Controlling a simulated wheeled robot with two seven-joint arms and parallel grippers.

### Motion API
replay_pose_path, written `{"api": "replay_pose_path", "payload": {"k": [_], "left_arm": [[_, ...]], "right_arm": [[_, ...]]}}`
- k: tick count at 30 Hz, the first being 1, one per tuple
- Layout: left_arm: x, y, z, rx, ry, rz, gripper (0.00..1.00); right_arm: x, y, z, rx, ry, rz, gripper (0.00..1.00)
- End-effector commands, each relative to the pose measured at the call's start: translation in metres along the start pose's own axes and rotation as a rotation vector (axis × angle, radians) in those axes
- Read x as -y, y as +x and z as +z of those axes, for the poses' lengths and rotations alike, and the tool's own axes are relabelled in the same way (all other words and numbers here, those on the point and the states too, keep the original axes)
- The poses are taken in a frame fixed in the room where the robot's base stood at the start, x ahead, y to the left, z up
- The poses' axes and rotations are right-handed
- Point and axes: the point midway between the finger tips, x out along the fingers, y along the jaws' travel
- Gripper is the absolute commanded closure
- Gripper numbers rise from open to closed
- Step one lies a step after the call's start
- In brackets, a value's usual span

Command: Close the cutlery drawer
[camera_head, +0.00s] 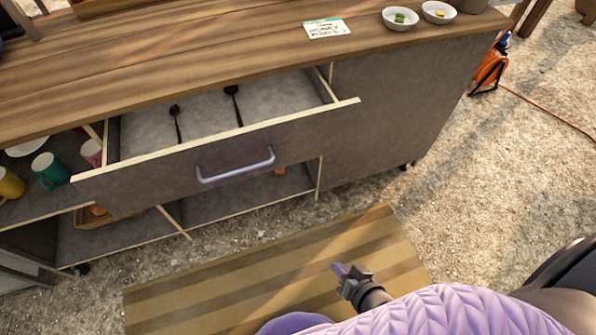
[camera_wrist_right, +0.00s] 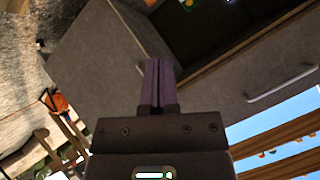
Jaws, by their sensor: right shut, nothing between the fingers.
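The cutlery drawer (camera_head: 140,180) is pulled out from the grey cabinet under the wooden top. Two dark spoons, one a dark spoon (camera_head: 177,124) and the other a second dark spoon (camera_head: 234,105), lie inside it. Its bar handle (camera_head: 236,166) is on the front; the handle also shows at the right of the right wrist view (camera_wrist_right: 283,83). My right gripper (camera_head: 340,268) is shut and empty, low in front of the drawer and apart from it, over the striped mat. It also shows in the right wrist view (camera_wrist_right: 158,82). My left gripper is out of view.
Two white bowls, a near bowl (camera_head: 400,19) and a far bowl (camera_head: 438,12), and a card (camera_head: 327,29) are on the wooden top (camera_head: 230,45). Mugs, including a green mug (camera_head: 50,170), stand on the left shelf. A striped mat (camera_head: 230,290) lies on gravel before the cabinet.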

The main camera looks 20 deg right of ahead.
Motion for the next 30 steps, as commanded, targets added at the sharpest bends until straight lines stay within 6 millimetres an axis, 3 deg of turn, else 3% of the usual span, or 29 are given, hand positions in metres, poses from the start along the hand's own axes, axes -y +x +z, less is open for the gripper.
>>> {"api": "replay_pose_path", "payload": {"k": [1,4,6,10,14,30], "left_arm": [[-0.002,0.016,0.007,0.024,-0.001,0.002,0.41],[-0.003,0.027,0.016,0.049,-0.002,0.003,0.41],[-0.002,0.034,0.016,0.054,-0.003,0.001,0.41],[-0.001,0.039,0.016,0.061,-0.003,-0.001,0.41],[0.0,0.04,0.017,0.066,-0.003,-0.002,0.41],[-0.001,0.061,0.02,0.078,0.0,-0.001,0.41]], "right_arm": [[0.024,0.011,-0.019,-0.112,0.147,-0.099,1.0],[0.07,0.008,-0.066,-0.3,0.473,-0.285,1.0],[0.09,-0.001,-0.09,-0.386,0.673,-0.387,1.0],[0.107,-0.014,-0.115,-0.467,0.906,-0.491,1.0],[0.112,-0.009,-0.126,-0.482,0.946,-0.509,1.0],[0.133,0.078,-0.19,-0.481,0.94,-0.506,1.0]]}}
